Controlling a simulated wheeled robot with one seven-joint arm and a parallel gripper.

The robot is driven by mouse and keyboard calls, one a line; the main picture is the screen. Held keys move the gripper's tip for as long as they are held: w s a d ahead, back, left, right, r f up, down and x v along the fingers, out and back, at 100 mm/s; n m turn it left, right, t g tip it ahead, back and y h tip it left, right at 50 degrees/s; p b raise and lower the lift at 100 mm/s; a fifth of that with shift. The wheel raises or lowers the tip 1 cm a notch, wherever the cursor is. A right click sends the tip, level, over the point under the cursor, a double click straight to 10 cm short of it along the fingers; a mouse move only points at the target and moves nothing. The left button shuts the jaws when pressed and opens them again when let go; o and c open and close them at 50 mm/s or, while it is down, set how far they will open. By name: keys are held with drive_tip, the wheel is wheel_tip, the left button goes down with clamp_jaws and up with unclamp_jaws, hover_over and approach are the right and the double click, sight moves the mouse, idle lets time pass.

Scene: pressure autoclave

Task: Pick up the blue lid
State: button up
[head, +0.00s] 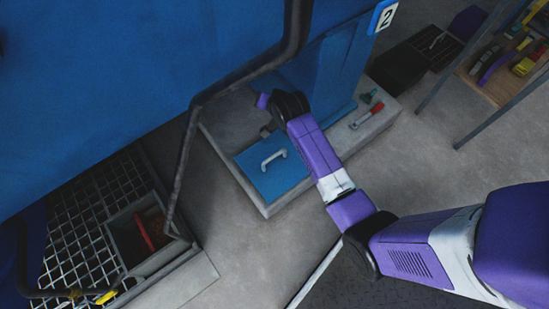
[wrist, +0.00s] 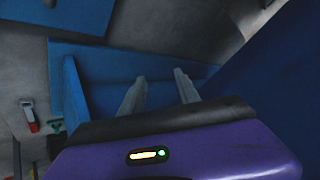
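The blue lid (head: 262,177) is a flat blue plate with a white handle (head: 273,158), lying on the grey concrete ledge (head: 382,122) in the head view. My arm passes just right of it, partly covering its right side. In the wrist view, a blue plate with a pale handle end, likely the lid (wrist: 85,14), shows at the top left. My gripper (wrist: 160,85) has its two fingers parted with nothing visible between them. It points at a blue surface, away from the lid's handle. Its fingertips cannot be made out in the head view.
A large blue tank (head: 110,80) with a dark pipe (head: 192,120) stands behind and left. A red-handled tool (head: 367,115) lies on the ledge, right of my arm. A grating (head: 85,215) and an open bin (head: 122,235) are at lower left. A tool bench (head: 500,75) stands at right.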

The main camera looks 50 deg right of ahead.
wheel_tip(320, 180, down, 7)
drive_tip(key=a+m+g+y+b, duration=0.1)
drive_tip(key=a+m+g+y, duration=0.1)
drive_tip(key=m+g, duration=0.15)
drive_tip(key=m+g+y, duration=0.2)
drive_tip(key=m+g, duration=0.2)
hover_over(274, 163)
drive_tip(key=f, duration=0.5)
drive_tip(key=shift+s+d, duration=0.15)
drive_tip(key=shift+s, duration=0.1)
drive_tip(key=shift+m, duration=0.25)
drive_tip(key=f+b, duration=0.2)
drive_tip(key=f, duration=0.2)
drive_tip(key=f+b, duration=0.3)
drive_tip(key=shift+w+f, duration=0.2)
drive_tip(key=shift+f, duration=0.15)
drive_tip(key=shift+r, duration=0.1)
clamp_jaws()
